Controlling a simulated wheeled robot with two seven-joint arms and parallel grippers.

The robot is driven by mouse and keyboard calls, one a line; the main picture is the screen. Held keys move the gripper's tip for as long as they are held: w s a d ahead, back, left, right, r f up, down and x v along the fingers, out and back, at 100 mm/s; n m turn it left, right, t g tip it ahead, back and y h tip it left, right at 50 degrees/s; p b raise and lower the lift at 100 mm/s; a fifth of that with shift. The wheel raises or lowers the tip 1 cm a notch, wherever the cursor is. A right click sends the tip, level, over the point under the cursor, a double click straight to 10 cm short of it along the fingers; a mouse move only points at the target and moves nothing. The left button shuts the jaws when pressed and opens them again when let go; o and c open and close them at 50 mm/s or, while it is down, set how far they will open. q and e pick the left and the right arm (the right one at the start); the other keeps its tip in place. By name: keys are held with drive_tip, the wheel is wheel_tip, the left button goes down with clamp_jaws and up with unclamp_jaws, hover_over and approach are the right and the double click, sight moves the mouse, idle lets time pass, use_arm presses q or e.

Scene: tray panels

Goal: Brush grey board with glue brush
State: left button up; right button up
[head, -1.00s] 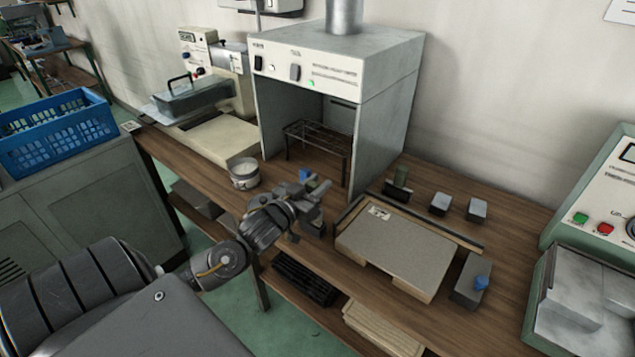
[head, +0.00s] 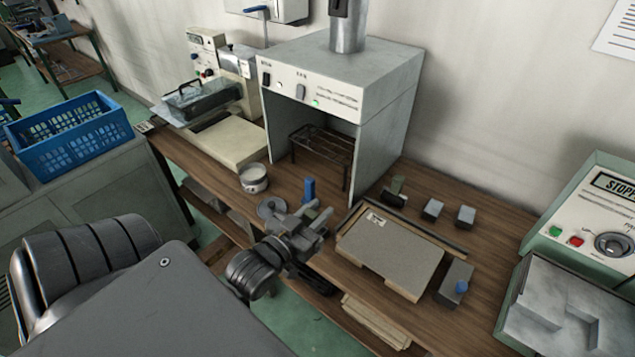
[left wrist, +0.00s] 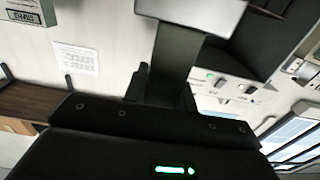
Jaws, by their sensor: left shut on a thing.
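The grey board (head: 390,252) lies flat on the wooden bench, right of my left gripper, with a small pale label near its far left corner. My left gripper (head: 312,228) is at the bench's front edge, left of the board and apart from it. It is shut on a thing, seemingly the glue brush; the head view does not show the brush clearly. The left wrist view shows a dark upright piece with a light grey end (left wrist: 190,12) between the fingers. A white pot (head: 253,180) stands left of the gripper. My right gripper is not in view.
A dark rail (head: 432,231) runs behind the board. A grey block with a blue knob (head: 462,287) is right of it. Small grey blocks (head: 466,216) stand behind. A blue upright thing (head: 309,187), a grey disc (head: 270,206) and the hood (head: 384,130) are near the gripper.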

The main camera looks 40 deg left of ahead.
use_arm(q)
drive_tip(key=w+d+r, duration=0.4)
drive_tip(key=w+d, duration=0.2)
drive_tip(key=d, duration=0.3)
drive_tip(key=shift+w+r+b, duration=0.15)
drive_tip(key=shift+r+b, duration=0.1)
drive_tip(key=shift+b, duration=0.1)
